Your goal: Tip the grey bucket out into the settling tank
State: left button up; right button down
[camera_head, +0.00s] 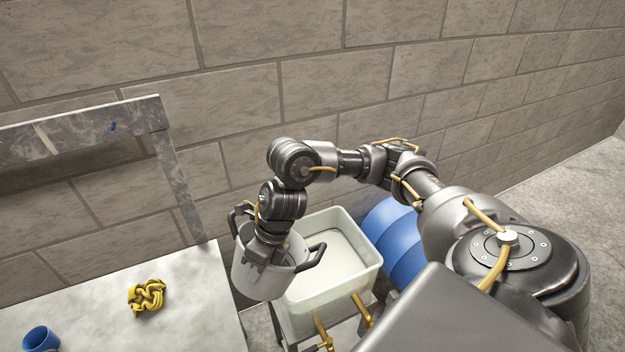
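The grey bucket (275,283) is pale, with two dark side handles, and shows in the head view between the table and the settling tank. It looks roughly upright and overlaps the tank's left side in the picture. My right gripper (257,265) points down at the bucket's rim and appears shut on it; the fingertips are partly hard to make out. The bucket's inside is mostly hidden by my gripper. The settling tank (367,276) is a whitish open rectangular tub with pale contents, just right of the bucket. My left gripper is not in view.
A pale table (195,300) at left carries a crumpled yellow cloth (147,297) and a blue cup (40,339). A grey frame (175,180) rises behind it. Brass taps (322,328) project from the tank's front. A blue barrel (392,240) stands right of the tank, before a block wall.

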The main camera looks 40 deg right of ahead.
aim_at(244, 287)
jog(key=a+f+h+p, duration=0.1)
jog(key=p, duration=0.1)
jog(key=a+f+h+p, duration=0.1)
jog(key=a+h+p, duration=0.1)
jog(key=shift+w+a+f+p, duration=0.15)
jog(key=shift+f+p, duration=0.05)
jog(key=shift+p, duration=0.2)
jog(key=shift+a+f+h, duration=0.25)
jog(key=shift+f+h, duration=0.05)
jog(key=shift+a+f+h, duration=0.35)
jog(key=shift+f+h, duration=0.2)
jog(key=shift+f, duration=0.25)
jog(key=shift+a+f+h, duration=0.35)
jog(key=shift+f+h, duration=0.2)
jog(key=shift+f, duration=0.25)
